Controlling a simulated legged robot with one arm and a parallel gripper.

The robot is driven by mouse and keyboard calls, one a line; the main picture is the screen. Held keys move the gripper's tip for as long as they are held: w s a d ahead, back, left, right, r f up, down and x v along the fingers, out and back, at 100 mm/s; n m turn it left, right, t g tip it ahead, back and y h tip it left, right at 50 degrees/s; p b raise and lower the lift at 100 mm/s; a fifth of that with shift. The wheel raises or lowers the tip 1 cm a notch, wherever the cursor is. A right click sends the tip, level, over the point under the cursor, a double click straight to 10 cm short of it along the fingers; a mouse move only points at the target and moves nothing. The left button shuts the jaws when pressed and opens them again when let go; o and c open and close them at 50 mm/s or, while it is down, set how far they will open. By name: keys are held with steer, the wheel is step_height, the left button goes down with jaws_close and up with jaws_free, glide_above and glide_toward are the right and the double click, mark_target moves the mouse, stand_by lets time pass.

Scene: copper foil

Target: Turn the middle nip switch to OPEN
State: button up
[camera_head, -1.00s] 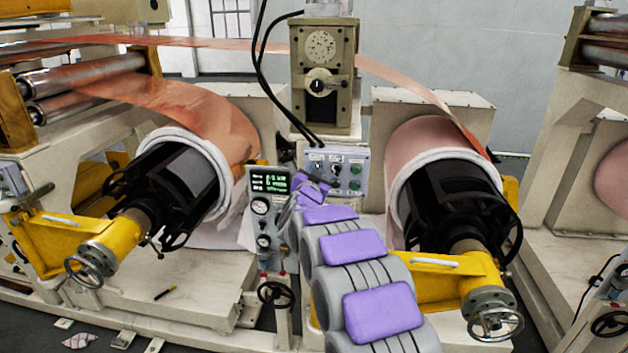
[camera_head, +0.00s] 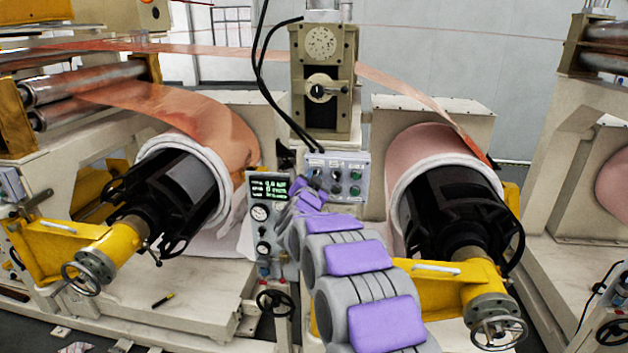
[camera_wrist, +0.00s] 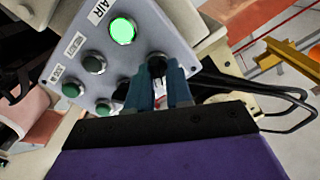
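The grey switch panel (camera_head: 345,158) stands at the centre of the head view, below the foil head. It also fills the upper left of the wrist view (camera_wrist: 150,32), tilted, with a lit green button (camera_wrist: 122,30) by the label AIR. A black switch knob (camera_wrist: 157,60) shows at the fingertips; I cannot tell for sure that it is the middle nip switch, and its setting is not readable. My gripper (camera_wrist: 160,78) has two blue fingers with a narrow gap, at or just in front of this knob. Whether they grip it is unclear. In the head view my arm hides the panel's lower left.
A gauge stand with a green display (camera_head: 270,188) is close left of my arm. Large reels with black cores stand left (camera_head: 170,190) and right (camera_head: 450,215). Black cables (camera_head: 262,70) hang above the panel. Copper foil (camera_head: 185,112) runs overhead.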

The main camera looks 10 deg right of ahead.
steer(key=shift+o, duration=0.9)
steer(key=shift+w+f, duration=0.1)
steer(key=shift+f, duration=0.05)
steer(key=shift+d, duration=0.15)
steer(key=v, duration=1.7)
steer(key=shift+s+a, duration=0.2)
steer(key=shift+a, duration=0.05)
steer(key=shift+a, duration=0.3)
